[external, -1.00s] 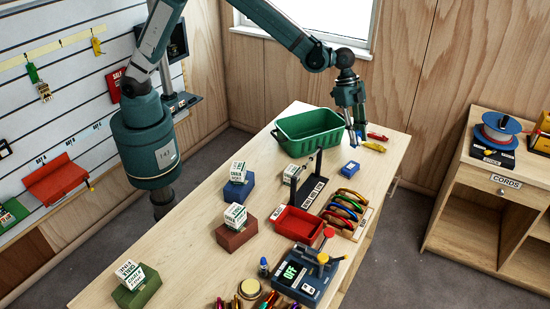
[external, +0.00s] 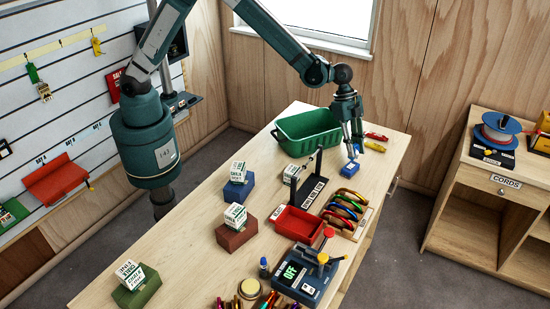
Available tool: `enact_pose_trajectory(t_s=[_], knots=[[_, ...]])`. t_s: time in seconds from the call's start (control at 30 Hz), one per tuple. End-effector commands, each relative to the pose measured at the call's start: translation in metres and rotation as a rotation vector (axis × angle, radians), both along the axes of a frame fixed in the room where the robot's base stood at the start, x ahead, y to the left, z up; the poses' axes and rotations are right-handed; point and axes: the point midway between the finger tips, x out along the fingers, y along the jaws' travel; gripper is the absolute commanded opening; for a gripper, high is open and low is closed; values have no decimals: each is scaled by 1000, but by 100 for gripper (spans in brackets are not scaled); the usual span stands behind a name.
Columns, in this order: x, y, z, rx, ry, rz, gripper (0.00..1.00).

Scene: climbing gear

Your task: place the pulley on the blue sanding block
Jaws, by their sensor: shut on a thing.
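A green bin (external: 308,132) stands left of the gripper. Red and yellow items (external: 375,147) lie close on its right. A black stand (external: 312,190), red tray (external: 298,223) and coloured carabiners (external: 345,206) are nearer. Cubes sit on larger blocks (external: 238,190) at left.

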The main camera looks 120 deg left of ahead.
Motion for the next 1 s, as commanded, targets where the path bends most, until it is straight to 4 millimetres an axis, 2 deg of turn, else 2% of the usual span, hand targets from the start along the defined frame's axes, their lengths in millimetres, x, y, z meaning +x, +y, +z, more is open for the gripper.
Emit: enact_pose_trajectory(t_s=[0.37, 0.73, 1.0], knots=[[0, 0, -3, 0, 0, 0, 6], [0, 0, -34, 0, 0, 0, 6], [0, 0, -38, 0, 0, 0, 6]])
